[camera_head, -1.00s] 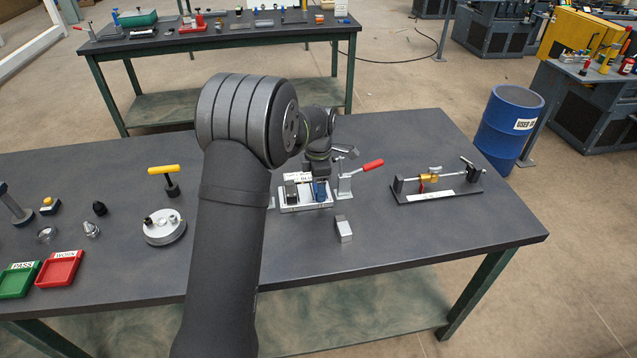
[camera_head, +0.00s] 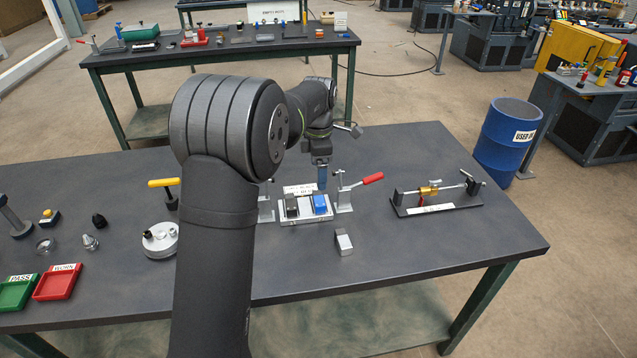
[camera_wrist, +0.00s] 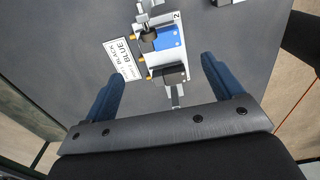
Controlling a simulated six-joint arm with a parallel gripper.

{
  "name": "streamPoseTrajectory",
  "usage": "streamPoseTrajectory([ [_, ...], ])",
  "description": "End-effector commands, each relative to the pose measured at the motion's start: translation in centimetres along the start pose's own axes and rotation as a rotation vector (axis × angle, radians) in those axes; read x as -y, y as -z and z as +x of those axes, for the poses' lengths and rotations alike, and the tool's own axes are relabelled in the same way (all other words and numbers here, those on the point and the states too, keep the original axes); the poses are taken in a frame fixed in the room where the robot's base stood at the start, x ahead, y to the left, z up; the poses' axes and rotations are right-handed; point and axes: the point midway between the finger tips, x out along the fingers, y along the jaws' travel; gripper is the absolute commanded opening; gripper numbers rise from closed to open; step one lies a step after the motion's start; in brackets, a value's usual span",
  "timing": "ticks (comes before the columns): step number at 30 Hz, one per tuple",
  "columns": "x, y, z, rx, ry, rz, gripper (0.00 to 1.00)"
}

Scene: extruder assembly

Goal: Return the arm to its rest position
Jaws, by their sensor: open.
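My gripper (camera_head: 321,172) hangs above the fixture near the middle of the table, pointing down. In the wrist view my gripper (camera_wrist: 163,82) shows two blue fingers spread wide with nothing between them. The fixture (camera_head: 306,217) is a light plate holding a black block (camera_head: 291,206) and a blue block (camera_head: 320,204) side by side. In the wrist view the blue block (camera_wrist: 168,38) and the black block (camera_wrist: 172,74) sit beyond the fingertips, apart from them. A label reading BLACK and BLUE (camera_wrist: 124,59) lies beside them.
A red-handled clamp (camera_head: 345,192) stands right of the fixture, and a grey metal block (camera_head: 343,242) lies in front. A rod stand (camera_head: 437,203) is at right. A round metal part (camera_head: 160,240), a green tray (camera_head: 17,291) and a red tray (camera_head: 58,282) are at left.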

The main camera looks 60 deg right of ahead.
Motion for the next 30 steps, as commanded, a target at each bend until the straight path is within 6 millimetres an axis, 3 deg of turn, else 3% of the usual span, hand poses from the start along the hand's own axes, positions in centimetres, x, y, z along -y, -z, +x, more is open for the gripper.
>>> streamPoseTrajectory([
  [6,0.0,0.0,-1.8,0.001,-0.001,0.0,0.85],
  [17,0.0,0.0,-1.7,0.0,0.0,0.0,0.85],
  [23,0.0,0.0,0.1,-0.001,0.002,0.0,0.85],
  [30,0.0,0.0,4.8,-0.002,0.002,-0.001,0.85],
])
